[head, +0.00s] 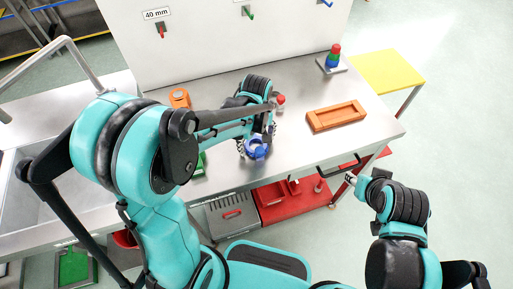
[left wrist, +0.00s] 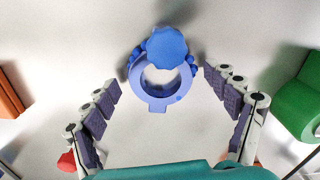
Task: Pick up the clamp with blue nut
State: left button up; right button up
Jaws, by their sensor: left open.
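The clamp with the blue nut (head: 257,149) lies on the steel table near its front edge, partly hidden by my left arm. In the left wrist view it is a pale blue-violet ring (left wrist: 158,103) with a darker blue ribbed nut (left wrist: 167,48) at the far side of the ring. My left gripper (left wrist: 162,90) is open and empty, its two fingers on either side of the clamp with gaps to both. Its height above the clamp is hard to judge. My right gripper (head: 360,181) is off the table's front right; its jaws are too small to read.
An orange tray (head: 336,117) lies to the right and an orange clamp (head: 180,98) stands to the left. A red part (head: 281,100) is close to my left gripper. A green part (left wrist: 300,105) lies right of it in the wrist view. A colored stack (head: 333,58) stands at the back right.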

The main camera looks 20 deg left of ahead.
pick_arm(q)
jog(key=shift+r, duration=0.1)
jog(key=c, duration=1.4)
jog(key=shift+c, duration=0.2)
